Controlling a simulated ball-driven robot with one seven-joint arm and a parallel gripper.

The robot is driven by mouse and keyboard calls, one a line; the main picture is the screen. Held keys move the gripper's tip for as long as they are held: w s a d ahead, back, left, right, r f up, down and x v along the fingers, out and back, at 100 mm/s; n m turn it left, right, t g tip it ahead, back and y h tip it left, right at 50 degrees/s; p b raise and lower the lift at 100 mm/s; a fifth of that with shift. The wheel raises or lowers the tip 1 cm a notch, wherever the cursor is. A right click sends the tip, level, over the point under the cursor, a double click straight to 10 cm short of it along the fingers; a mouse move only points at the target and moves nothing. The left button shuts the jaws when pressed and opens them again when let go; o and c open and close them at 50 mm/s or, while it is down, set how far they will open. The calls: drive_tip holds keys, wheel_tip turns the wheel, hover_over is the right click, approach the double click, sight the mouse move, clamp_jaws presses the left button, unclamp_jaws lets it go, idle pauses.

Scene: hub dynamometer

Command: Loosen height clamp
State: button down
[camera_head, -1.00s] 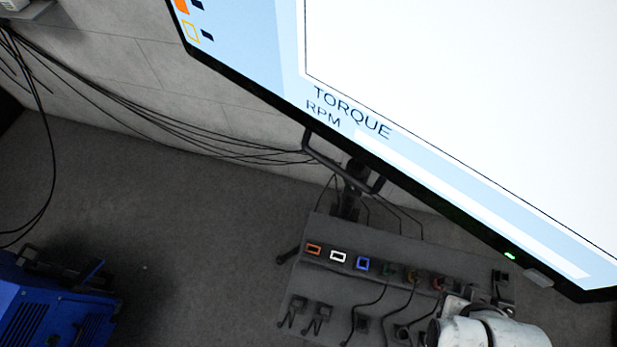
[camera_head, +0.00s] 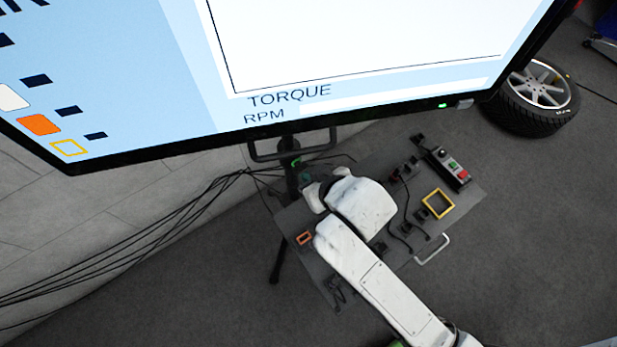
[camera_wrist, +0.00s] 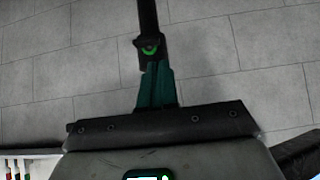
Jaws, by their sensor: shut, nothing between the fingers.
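The height clamp (camera_wrist: 150,48) is a dark block with a green curved mark on the black pole (camera_wrist: 148,15) of the screen stand. In the head view its green mark (camera_head: 297,163) shows under the screen. My gripper (camera_wrist: 158,66) has teal fingers, shut together with nothing held. In the wrist view the fingertips are right at the lower edge of the clamp; I cannot tell whether they touch it. In the head view my white arm hides most of my gripper, and a bit of teal (camera_head: 305,177) shows by the pole.
The large screen (camera_head: 265,130) overhangs the pole, with a black handle bar (camera_head: 260,154) below it. A grey panel (camera_head: 465,195) with a yellow frame (camera_head: 438,204), a button box (camera_head: 447,168) and cables lies under my arm. Cables run left.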

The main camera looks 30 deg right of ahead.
sight(293, 170)
drive_tip(key=x, duration=0.6)
drive_tip(key=shift+w+f, duration=0.25)
drive_tip(key=shift+f, duration=0.05)
drive_tip(key=shift+b, duration=0.35)
